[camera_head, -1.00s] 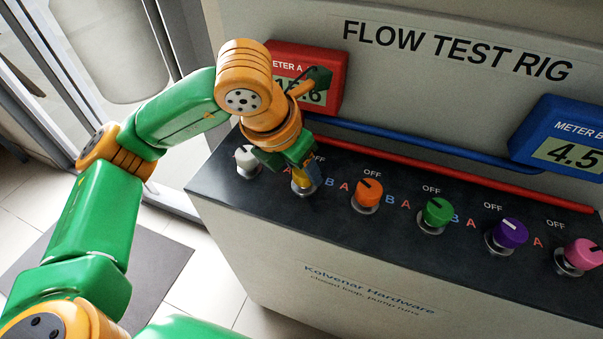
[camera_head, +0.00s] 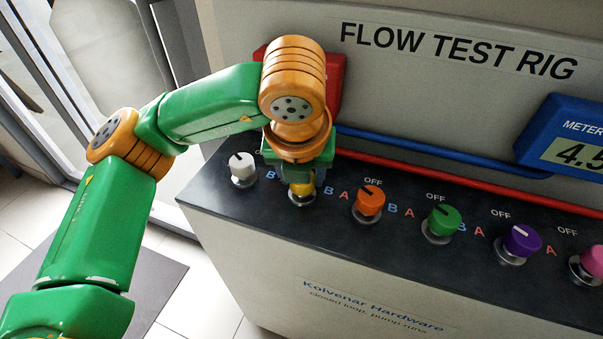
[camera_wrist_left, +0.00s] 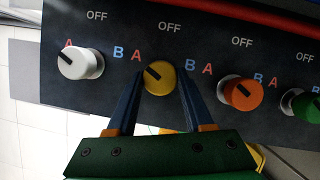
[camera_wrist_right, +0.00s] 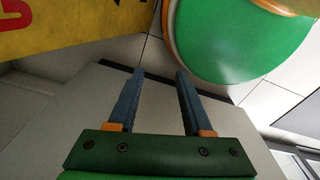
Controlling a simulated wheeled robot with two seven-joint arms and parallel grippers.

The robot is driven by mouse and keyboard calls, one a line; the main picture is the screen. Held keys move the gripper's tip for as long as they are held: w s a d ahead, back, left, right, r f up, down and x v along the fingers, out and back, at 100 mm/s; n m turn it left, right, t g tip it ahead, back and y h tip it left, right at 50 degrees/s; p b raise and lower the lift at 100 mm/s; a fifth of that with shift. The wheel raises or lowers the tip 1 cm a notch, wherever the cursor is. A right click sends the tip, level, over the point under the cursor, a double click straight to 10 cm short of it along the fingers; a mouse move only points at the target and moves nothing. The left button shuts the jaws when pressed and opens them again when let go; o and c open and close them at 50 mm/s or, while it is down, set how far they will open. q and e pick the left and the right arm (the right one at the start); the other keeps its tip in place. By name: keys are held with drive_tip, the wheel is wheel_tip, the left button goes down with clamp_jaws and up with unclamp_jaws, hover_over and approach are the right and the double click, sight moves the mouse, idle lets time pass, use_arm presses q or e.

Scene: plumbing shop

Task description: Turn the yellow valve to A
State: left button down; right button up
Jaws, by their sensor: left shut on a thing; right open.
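The yellow valve (camera_wrist_left: 161,79) is a round knob on the dark panel, second from the left. Its dark pointer mark points up and left, towards the red A (camera_wrist_left: 136,54); OFF (camera_wrist_left: 169,27) is above it and the blue B (camera_wrist_left: 191,65) to its right. My left gripper (camera_wrist_left: 162,72) is shut on the yellow valve, one finger on each side. In the head view the valve (camera_head: 301,190) shows only in part below my left gripper. My right gripper (camera_wrist_right: 158,74) is open and empty, and is outside the head view.
A white knob (camera_head: 242,168) stands close on the left and an orange knob (camera_head: 369,202) on the right. Green, purple and pink knobs follow. Red and blue pipes run behind. My left arm hides most of red meter A (camera_head: 334,85). Blue meter B (camera_head: 560,130) reads about 4.5.

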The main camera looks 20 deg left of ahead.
idle(0.4)
use_arm(q)
drive_tip(key=shift+c, duration=1.4)
unclamp_jaws()
drive_tip(key=v, duration=0.7)
drive_tip(key=shift+p, duration=0.35)
drive_tip(key=shift+r, duration=0.1)
